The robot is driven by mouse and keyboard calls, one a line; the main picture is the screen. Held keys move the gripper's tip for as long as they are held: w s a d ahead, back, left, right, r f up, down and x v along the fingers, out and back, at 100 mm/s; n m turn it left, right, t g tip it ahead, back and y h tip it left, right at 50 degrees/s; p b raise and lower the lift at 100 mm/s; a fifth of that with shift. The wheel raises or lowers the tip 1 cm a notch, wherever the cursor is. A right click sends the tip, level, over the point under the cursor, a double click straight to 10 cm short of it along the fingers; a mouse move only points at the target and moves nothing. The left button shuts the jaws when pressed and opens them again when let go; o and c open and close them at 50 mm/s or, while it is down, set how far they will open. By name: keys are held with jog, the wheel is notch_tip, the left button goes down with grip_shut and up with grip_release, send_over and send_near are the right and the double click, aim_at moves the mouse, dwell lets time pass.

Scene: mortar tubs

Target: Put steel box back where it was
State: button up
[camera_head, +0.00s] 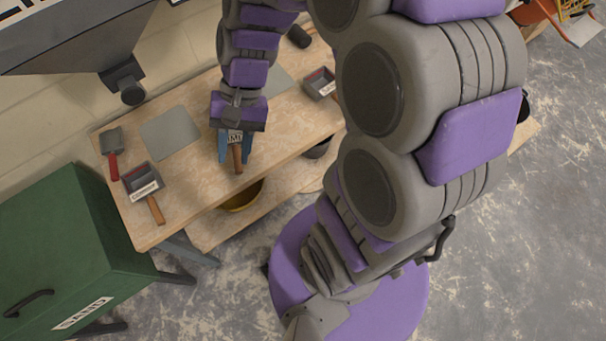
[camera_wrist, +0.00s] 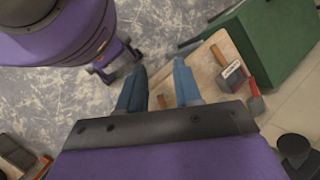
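My gripper (camera_head: 234,161) points down over the table's front part in the head view, its two blue fingers on either side of a small labelled steel box (camera_head: 235,136). The fingers appear shut on the box, close against its sides. The box's wooden handle (camera_head: 238,158) sticks out toward the table's front edge. In the wrist view the handle (camera_wrist: 162,101) shows between the fingers, and the palm hides the box body. I cannot tell whether the box touches the table (camera_head: 195,185).
A box labelled cement (camera_head: 143,181) and a red-handled trowel (camera_head: 111,150) lie at the left. Another box (camera_head: 320,84) is at the right. Grey plates (camera_head: 170,132) (camera_head: 272,86) lie flat, bare. A green sand bin (camera_head: 65,240) stands front left. A yellow tub (camera_head: 243,196) is below.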

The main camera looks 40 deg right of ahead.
jog(key=s+d+r+n+h, duration=0.1)
jog(key=s+d+n+h, duration=0.1)
jog(key=s, duration=0.5)
jog(key=s+d+r+n+t+h, duration=0.1)
jog(key=s+d+n+h, duration=0.2)
jog(key=s, duration=0.3)
jog(key=shift+s+d+h, duration=0.35)
jog(key=shift+d+h, duration=0.05)
jog(key=shift+d, duration=0.4)
